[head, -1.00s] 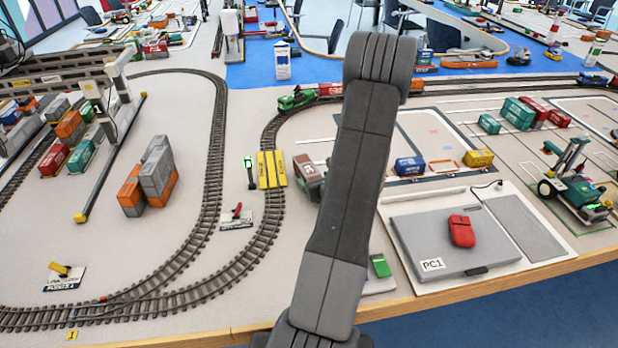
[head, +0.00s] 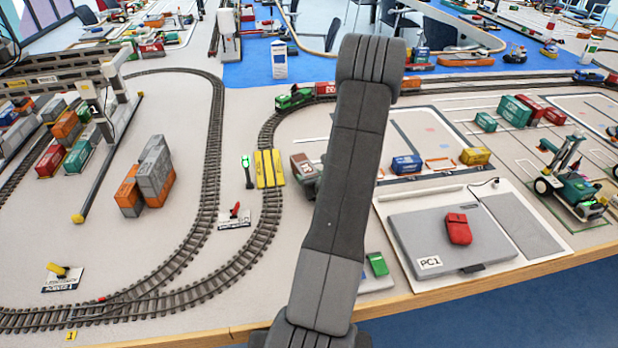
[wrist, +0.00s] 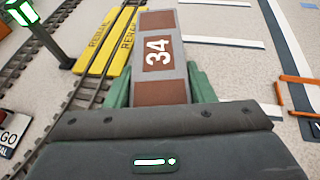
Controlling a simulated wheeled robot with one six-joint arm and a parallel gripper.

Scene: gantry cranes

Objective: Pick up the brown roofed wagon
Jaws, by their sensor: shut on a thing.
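The brown roofed wagon (wrist: 158,50) fills the top middle of the wrist view. Its grey roof has brown panels and a white number 34. The green fingers of my gripper (wrist: 160,84) sit on its two sides, shut on it. The near end of the wagon is hidden behind the dark gripper body. In the head view the wagon (head: 303,168) shows just right of the yellow crossing, partly covered by my arm. I cannot tell whether the wagon touches the table.
The yellow crossing boards (head: 269,169) lie on the curved track left of the wagon. A blue container (head: 407,165) lies to the right.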

